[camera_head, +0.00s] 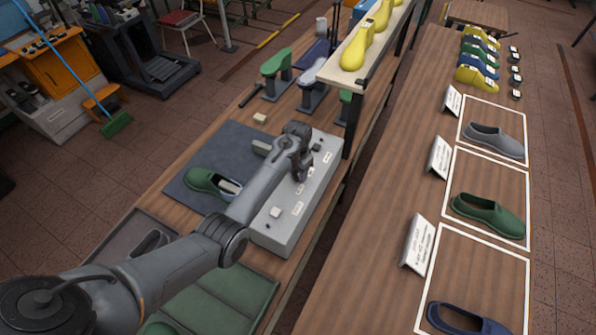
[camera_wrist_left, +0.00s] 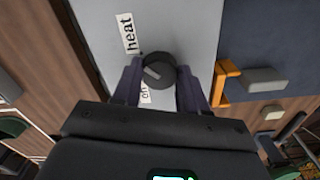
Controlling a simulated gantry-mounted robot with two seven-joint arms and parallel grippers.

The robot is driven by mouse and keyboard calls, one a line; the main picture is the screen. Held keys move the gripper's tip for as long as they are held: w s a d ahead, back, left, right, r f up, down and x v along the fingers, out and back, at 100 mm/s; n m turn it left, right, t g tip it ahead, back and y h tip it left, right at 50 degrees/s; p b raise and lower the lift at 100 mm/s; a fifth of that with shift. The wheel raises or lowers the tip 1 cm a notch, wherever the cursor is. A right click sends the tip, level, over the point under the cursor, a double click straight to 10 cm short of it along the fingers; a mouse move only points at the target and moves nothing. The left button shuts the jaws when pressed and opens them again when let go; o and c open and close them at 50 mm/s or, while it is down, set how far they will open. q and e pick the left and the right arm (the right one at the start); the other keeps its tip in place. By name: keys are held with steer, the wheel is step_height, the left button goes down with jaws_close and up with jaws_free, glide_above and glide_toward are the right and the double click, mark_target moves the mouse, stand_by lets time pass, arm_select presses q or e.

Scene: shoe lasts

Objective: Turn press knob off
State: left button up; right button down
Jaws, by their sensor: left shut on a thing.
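A grey press (camera_head: 308,200) stands on the wooden bench, with knobs and small labels on its top. In the left wrist view a dark round knob (camera_wrist_left: 159,69) with a lighter pointer line sits on the grey panel (camera_wrist_left: 185,22). Labels reading "heat" and, partly hidden, "on" or "off" lie beside it. My left gripper (camera_wrist_left: 160,88) is shut on the knob, one finger on each side. In the head view my left gripper (camera_head: 301,172) is over the press top, and the knob is hidden behind it. My right gripper is not in view.
A green shoe (camera_head: 202,180) lies on a dark mat (camera_head: 235,145) left of the press. A shelf post (camera_head: 355,118) and a shelf with yellow lasts (camera_head: 358,48) rise behind. Shoes in white frames and signs stand on the right table (camera_head: 375,200).

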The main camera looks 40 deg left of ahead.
arm_select(q)
steer(key=n+p, duration=0.3)
steer(key=shift+r+n, duration=0.15)
steer(key=shift+n, duration=0.15)
steer(key=n+p, duration=0.1)
steer(key=n, duration=0.3)
steer(key=shift+p, duration=0.3)
steer(key=n, duration=0.5)
steer(key=shift+d+f+p, duration=0.1)
steer(key=shift+f+p, duration=0.1)
steer(key=shift+p, duration=0.15)
steer(key=n, duration=0.3)
steer(key=shift+n, duration=1)
steer(key=o, duration=1.1)
steer(key=shift+w, duration=0.1)
steer(key=shift+c, duration=0.2)
